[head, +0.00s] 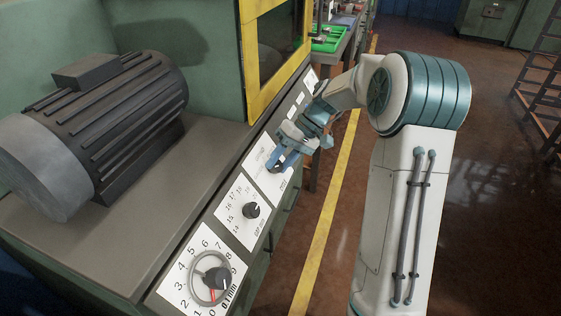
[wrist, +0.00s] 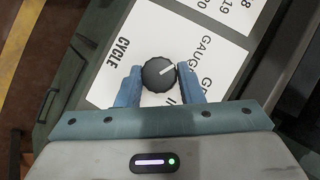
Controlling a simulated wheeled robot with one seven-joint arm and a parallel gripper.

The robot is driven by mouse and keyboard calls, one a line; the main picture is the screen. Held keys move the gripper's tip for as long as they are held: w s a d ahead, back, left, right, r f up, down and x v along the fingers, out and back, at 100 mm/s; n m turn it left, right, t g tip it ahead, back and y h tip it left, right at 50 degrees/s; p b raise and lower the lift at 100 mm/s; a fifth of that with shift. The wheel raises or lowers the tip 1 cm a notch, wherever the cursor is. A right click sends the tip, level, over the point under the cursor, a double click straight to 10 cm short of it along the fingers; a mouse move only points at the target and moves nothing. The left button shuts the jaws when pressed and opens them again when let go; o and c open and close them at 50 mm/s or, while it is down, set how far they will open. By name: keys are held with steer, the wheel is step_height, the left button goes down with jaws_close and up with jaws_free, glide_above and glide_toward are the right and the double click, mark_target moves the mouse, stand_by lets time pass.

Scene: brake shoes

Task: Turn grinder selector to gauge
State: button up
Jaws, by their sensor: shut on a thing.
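The selector is a round black knob (wrist: 158,74) with a white pointer line, on a white plate (wrist: 125,68) marked CYCLE, GAUGE and partly hidden words. In the wrist view, the pointer aims right and slightly up, toward the lower end of the GAUGE lettering; the exact setting is hard to tell. My gripper (wrist: 161,86) is shut on the knob, one blue finger on each side. In the head view, my gripper (head: 280,160) reaches the plate (head: 257,154) from the right and mostly hides the knob.
Below the selector on the sloping panel are a numbered dial with a small knob (head: 251,210) and a larger 0.1 mm dial (head: 217,278). A dark motor (head: 100,125) sits on the machine top. A yellow-framed window (head: 273,50) stands behind.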

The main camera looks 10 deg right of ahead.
steer(key=shift+s+d+f, duration=0.1)
steer(key=shift+f, duration=0.05)
steer(key=o, duration=1)
steer(key=shift+c, duration=0.2)
steer(key=p+v, duration=0.3)
steer(key=v, duration=1.1)
